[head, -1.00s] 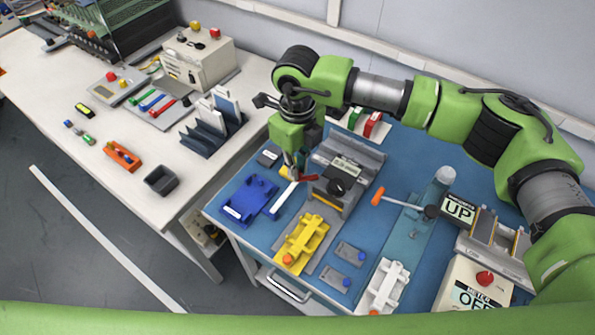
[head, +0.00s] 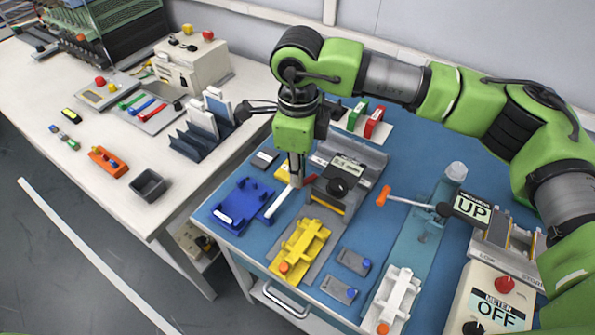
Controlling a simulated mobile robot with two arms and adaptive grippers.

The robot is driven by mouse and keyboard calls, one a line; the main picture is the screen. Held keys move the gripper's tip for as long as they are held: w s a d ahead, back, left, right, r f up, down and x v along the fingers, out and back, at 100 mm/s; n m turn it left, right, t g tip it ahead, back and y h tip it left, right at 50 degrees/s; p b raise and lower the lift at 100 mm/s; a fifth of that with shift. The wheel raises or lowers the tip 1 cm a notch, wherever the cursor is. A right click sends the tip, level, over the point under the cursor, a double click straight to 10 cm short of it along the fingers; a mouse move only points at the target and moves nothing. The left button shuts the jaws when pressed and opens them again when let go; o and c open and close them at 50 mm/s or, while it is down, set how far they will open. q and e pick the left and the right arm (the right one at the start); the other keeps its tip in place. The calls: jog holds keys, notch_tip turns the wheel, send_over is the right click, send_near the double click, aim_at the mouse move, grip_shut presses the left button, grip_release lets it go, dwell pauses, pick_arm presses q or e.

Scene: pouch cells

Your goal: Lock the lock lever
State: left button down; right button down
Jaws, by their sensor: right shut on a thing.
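The fingers hide the gripped part, so I cannot tell the lever's exact angle. My left gripper is not in view.
A blue tray (head: 232,214) and a white strip (head: 279,202) lie left of the gripper. A yellow holder (head: 303,240) is in front. An orange-handled lever (head: 384,196) and an UP sign (head: 470,209) stand to the right.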

jog(key=c, duration=2)
grip_release()
jog(key=shift+c, duration=0.2)
jog(key=shift+r, duration=0.15)
notch_tip(320, 180, up, 12)
